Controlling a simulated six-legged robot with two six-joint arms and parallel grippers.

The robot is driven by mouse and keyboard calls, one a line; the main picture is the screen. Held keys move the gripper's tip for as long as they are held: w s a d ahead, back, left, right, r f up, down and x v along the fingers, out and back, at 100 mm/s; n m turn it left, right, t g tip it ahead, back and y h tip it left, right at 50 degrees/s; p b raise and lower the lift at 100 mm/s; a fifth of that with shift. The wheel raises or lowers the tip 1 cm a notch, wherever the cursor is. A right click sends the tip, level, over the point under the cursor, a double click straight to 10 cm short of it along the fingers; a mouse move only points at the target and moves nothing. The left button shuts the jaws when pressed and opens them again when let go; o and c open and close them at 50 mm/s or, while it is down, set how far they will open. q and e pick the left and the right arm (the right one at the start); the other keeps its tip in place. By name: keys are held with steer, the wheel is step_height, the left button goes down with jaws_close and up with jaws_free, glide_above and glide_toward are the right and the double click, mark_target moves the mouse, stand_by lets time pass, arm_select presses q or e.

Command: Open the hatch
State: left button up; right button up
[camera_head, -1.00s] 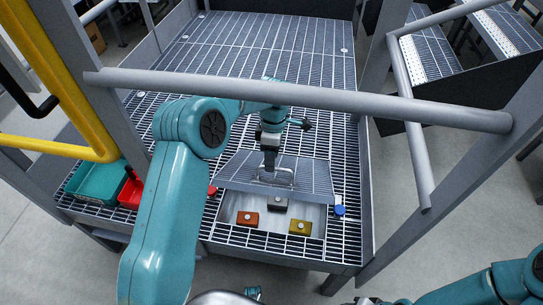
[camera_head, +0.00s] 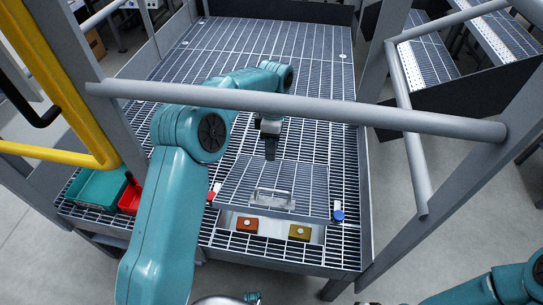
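The hatch (camera_head: 262,180) is a grey slatted panel in the grated floor, in the middle of the head view. It is tilted, with its near edge raised, and part of the recess (camera_head: 272,227) shows below that edge. Its metal handle (camera_head: 272,198) is near the near edge. My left gripper (camera_head: 270,156) is above the far part of the hatch, apart from the handle and holding nothing that I can see. Its finger gap cannot be made out. My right arm (camera_head: 490,288) shows at the lower right; its fingers are out of view.
A red-brown block (camera_head: 247,224) and a yellow block (camera_head: 300,232) lie in the recess. A blue knob (camera_head: 338,214) is right of the hatch. A grey rail (camera_head: 310,103) crosses the front. Teal (camera_head: 97,187) and red (camera_head: 130,200) bins stand left. The far grating is clear.

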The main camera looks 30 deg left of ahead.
arm_select(q)
steer(key=shift+w+r, duration=0.15)
steer(key=shift+r, duration=0.6)
